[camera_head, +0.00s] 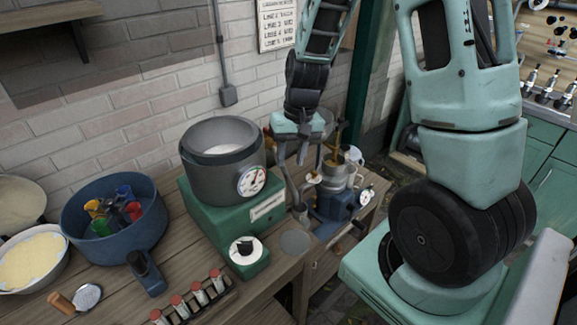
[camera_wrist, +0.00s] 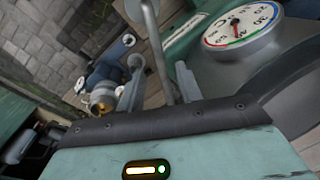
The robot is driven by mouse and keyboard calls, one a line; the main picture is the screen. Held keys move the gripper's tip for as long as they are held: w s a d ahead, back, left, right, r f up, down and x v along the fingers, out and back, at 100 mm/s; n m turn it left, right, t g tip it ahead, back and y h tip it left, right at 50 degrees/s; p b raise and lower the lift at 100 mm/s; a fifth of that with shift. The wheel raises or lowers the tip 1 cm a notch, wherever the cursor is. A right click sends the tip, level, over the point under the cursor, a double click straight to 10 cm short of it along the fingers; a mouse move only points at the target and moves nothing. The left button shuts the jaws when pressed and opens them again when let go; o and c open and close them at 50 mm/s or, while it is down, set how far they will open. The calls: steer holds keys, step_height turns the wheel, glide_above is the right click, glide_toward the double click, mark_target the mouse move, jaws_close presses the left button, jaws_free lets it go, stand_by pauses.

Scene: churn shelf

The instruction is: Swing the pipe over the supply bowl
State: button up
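A thin grey pipe (camera_head: 291,183) rises beside the green-based vat in the head view. In the wrist view the pipe (camera_wrist: 160,55) stands between my fingers, with a rounded end at its top. My gripper (camera_head: 309,160) points down at the pipe. In the wrist view my gripper (camera_wrist: 158,78) has its fingers apart, with gaps showing on both sides of the pipe. A metal bowl (camera_head: 337,174) tops the blue machine just right of the pipe. It looks like the supply bowl, but I cannot be sure. My fingers partly hide the pipe.
A grey vat (camera_head: 221,178) with a dial and white contents stands left of the pipe. A blue bowl (camera_head: 76,222) holds coloured items farther left. Several red-capped vials (camera_head: 198,292) stand at the front edge. A brick wall backs the table.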

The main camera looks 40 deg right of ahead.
mark_target(288, 174)
steer(key=shift+a+f, duration=0.15)
steer(key=shift+f, duration=0.85)
steer(key=shift+a+f, duration=0.1)
steer(key=shift+f, duration=0.9)
steer(key=shift+c, duration=0.3)
jaws_close()
steer(key=shift+d, duration=0.1)
